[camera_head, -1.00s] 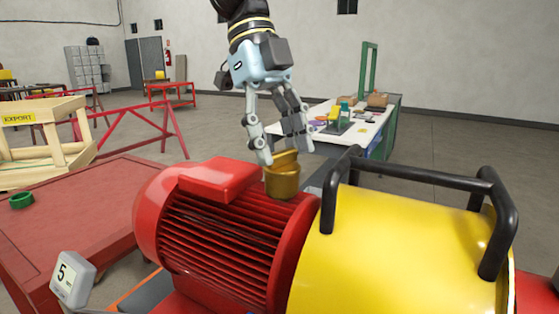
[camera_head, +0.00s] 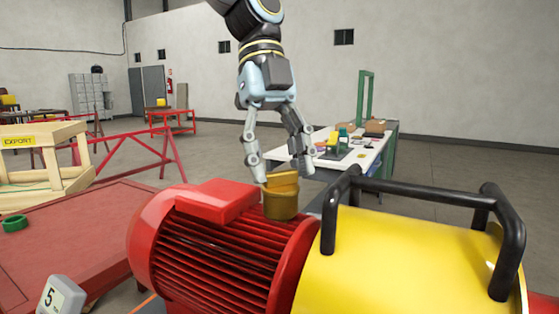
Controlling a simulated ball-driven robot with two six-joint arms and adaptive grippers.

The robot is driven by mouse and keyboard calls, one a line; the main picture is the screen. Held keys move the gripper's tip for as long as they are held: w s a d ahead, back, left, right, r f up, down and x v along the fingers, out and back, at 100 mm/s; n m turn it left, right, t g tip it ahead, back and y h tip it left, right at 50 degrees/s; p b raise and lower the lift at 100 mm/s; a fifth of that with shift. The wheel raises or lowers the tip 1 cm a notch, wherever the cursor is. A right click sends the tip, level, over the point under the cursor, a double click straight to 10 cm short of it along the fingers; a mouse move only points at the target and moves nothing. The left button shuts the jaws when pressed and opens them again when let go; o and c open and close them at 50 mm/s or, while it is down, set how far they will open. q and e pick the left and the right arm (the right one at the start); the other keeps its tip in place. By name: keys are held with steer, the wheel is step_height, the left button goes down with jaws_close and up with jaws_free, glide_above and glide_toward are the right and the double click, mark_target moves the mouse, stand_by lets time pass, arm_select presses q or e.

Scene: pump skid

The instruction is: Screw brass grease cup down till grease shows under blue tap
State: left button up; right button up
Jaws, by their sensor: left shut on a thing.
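The brass grease cup (camera_head: 280,204) stands upright at the top of the red motor (camera_head: 225,245), near the edge of the yellow cover (camera_head: 395,262). A raised brass piece sticks up from its top. My left gripper (camera_head: 282,172) reaches down from above, with one finger on each side of this raised piece, and is shut on the cup's top. The cup's lower body shows below the fingers. I see no blue tap and no grease. My right gripper is not in view.
Black handle bars (camera_head: 425,195) rise from the yellow cover to the right of the cup. A tag marked 5 (camera_head: 60,298) stands at the lower left. A red table (camera_head: 70,240) carries a green ring (camera_head: 15,223). A white bench (camera_head: 350,150) with small items stands behind.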

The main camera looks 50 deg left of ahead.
arm_select(q)
steer(key=o, duration=1.2)
steer(key=shift+c, duration=0.2)
steer(key=v, duration=1.2)
